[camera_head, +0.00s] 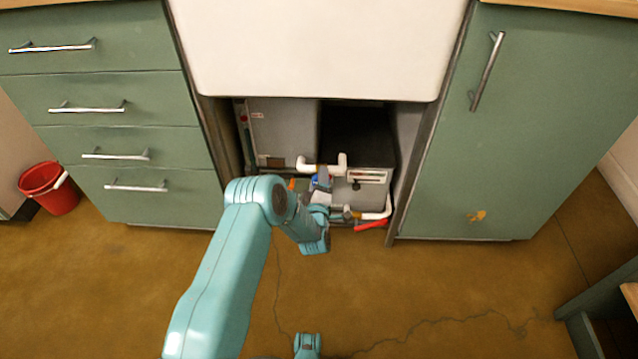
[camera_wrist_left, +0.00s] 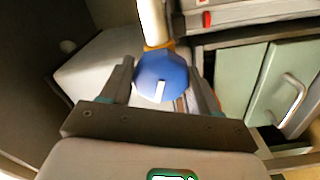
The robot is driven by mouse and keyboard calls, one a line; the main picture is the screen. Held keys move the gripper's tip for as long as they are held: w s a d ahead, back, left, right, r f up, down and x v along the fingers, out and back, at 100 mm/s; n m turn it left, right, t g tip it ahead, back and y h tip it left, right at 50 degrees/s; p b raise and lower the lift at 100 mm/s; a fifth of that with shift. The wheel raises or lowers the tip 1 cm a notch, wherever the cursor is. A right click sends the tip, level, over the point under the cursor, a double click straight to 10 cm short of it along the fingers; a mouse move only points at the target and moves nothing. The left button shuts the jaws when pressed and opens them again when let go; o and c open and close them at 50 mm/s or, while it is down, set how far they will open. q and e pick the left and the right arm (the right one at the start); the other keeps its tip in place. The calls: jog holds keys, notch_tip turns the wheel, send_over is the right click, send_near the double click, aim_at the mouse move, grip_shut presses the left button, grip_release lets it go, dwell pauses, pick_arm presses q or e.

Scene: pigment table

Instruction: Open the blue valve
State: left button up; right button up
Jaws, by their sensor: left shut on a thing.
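The blue valve (camera_wrist_left: 161,76) is a round blue knob with a white mark, below a white pipe (camera_wrist_left: 152,22) with a yellow-orange collar between them. In the left wrist view it sits between the two dark fingers of my left gripper (camera_wrist_left: 160,68), which is shut on it. In the head view the blue valve (camera_head: 321,182) is a small blue patch inside the open cabinet under the sink, partly hidden by my left gripper and wrist.
A red lever (camera_head: 371,224) and white pipes (camera_head: 322,166) are close by in the cabinet. A grey box (camera_head: 283,135) stands behind. Green drawers (camera_head: 110,120) and a green door (camera_head: 510,125) flank the opening. A red bucket (camera_head: 52,190) stands at left. The front floor is largely clear.

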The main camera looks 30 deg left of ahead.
pick_arm(q)
jog(key=shift+f+n+b, duration=0.2)
jog(key=shift+n+b, duration=0.2)
jog(key=shift+n, duration=1.1)
pick_arm(e)
jog(key=shift+w+d+f, duration=0.1)
jog(key=shift+w+f, duration=0.3)
jog(key=shift+f, duration=0.1)
pick_arm(q)
jog(key=shift+d, duration=0.1)
jog(key=o, duration=1)
jog(key=shift+r, duration=0.1)
jog(key=shift+s+n, duration=0.1)
jog(key=shift+n, duration=0.2)
jog(key=shift+p+v, duration=3.15)
jog(key=shift+v, duration=4.95)
pick_arm(e)
jog(key=s+r+g, duration=0.1)
jog(key=s+r, duration=0.3)
jog(key=r, duration=0.2)
jog(key=shift+s+a+r, duration=0.15)
jog(key=shift+s+a, duration=0.2)
jog(key=shift+a, duration=0.1)
